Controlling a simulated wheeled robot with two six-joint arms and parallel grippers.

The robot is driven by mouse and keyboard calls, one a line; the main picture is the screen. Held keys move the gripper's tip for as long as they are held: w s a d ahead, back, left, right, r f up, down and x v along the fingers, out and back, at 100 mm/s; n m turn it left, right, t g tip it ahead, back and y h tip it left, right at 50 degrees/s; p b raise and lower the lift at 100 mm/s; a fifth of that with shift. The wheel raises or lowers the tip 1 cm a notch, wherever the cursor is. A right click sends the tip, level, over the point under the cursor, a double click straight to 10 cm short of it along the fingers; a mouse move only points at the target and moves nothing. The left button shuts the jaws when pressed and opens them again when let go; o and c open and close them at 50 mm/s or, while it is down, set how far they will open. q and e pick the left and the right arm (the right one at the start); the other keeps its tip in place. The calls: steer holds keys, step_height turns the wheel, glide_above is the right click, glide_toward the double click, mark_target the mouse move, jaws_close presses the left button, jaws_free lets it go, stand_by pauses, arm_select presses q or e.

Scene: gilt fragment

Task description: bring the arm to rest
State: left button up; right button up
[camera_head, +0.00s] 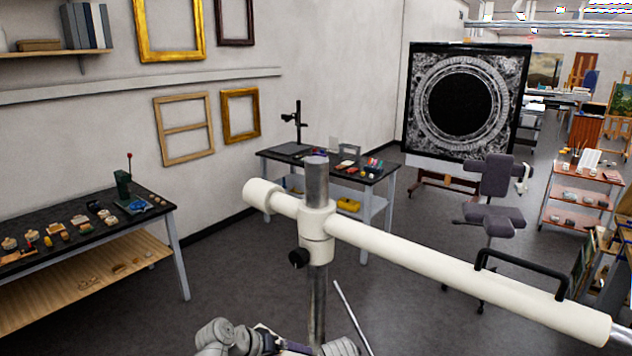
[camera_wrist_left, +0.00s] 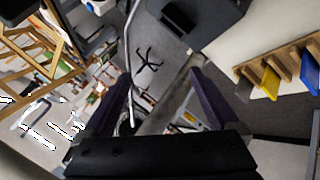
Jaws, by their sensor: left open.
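My left gripper (camera_wrist_left: 160,92) is open in the left wrist view, its two dark fingers spread apart with nothing held between them. The wrist view is tilted, with floor, a chair base and furniture beyond the fingers. In the head view, grey and white arm parts show low at the bottom edge, just left of a metal post (camera_head: 317,290); the fingers cannot be made out clearly there. My right gripper is not in view.
A thick white boom (camera_head: 430,255) on the post crosses close in front. A workbench (camera_head: 150,205) stands at left and a smaller table (camera_head: 375,172) behind the boom. A grey chair (camera_head: 492,215) stands right of centre. Dark floor (camera_head: 225,280) is clear between the left workbench and the post.

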arm_select(q)
steer(key=s+a+f+g+y, duration=0.4)
steer(key=s+a+f+y, duration=0.25)
steer(key=a, duration=0.25)
steer(key=s+d+f+m+g+y+b, duration=0.1)
steer(key=s+d+f+m+y+b, duration=0.1)
steer(key=s+d+f+b, duration=0.4)
steer(key=d+f+m+b, duration=0.1)
steer(key=d+f+b, duration=0.3)
steer(key=shift+s+f+m+b, duration=0.3)
steer(key=shift+s+m+b, duration=0.05)
steer(key=shift+s+m, duration=0.05)
